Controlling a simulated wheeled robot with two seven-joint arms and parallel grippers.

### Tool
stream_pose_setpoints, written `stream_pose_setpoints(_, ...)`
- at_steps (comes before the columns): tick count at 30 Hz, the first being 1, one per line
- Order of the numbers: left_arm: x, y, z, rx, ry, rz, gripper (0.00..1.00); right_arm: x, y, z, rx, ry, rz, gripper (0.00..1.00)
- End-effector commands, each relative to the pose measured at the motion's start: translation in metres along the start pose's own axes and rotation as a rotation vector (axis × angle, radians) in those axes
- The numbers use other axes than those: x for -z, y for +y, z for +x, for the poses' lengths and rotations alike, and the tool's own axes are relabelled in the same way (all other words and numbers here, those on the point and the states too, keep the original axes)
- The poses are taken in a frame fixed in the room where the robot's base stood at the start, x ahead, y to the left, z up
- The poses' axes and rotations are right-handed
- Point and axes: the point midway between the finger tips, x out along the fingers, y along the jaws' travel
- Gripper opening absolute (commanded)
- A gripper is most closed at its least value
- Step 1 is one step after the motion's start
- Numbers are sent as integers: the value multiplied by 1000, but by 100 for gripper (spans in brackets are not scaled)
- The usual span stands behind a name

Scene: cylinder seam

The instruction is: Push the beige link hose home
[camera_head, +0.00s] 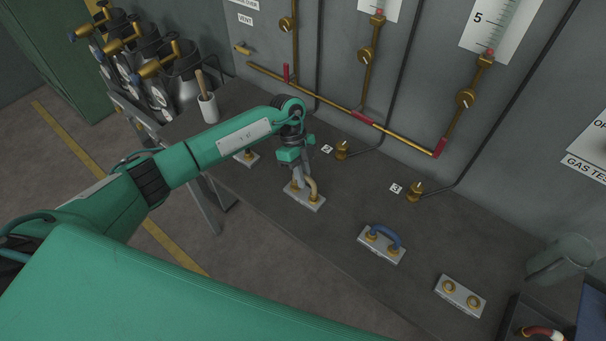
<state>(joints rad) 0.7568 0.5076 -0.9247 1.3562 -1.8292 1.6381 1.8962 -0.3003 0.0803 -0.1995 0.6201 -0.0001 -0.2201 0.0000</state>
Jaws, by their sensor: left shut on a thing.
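The beige link hose (313,188) is a short curved piece at a small metal plate (319,204) on the dark bench. One end of it shows at the plate's right fitting. Its other end is hidden behind my left gripper. My left gripper (297,180) points down over the plate and is shut on the beige link hose. How deep the hose ends sit in the fittings is too small to tell. My right gripper is not in view.
To the right, a blue hose (387,236) bridges one plate, and another plate (460,295) has two bare brass fittings. Brass valves (415,192) stand near the wall panel. A glass jar (562,260) stands at the right. The bench between the plates is clear.

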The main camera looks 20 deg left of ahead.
Motion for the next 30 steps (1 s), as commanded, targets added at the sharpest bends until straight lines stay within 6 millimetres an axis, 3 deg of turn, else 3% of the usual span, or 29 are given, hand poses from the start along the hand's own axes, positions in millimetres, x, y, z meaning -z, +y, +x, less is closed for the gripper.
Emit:
stream_pose_setpoints(26, -4, -2, 9, -1, 0, 0, 0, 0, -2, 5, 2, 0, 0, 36)
stream_pose_setpoints(27, -4, -2, 9, -1, 0, 0, 22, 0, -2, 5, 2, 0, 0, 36)
stream_pose_setpoints(30, -4, -2, 9, -1, 0, 0, 39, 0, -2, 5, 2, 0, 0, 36)
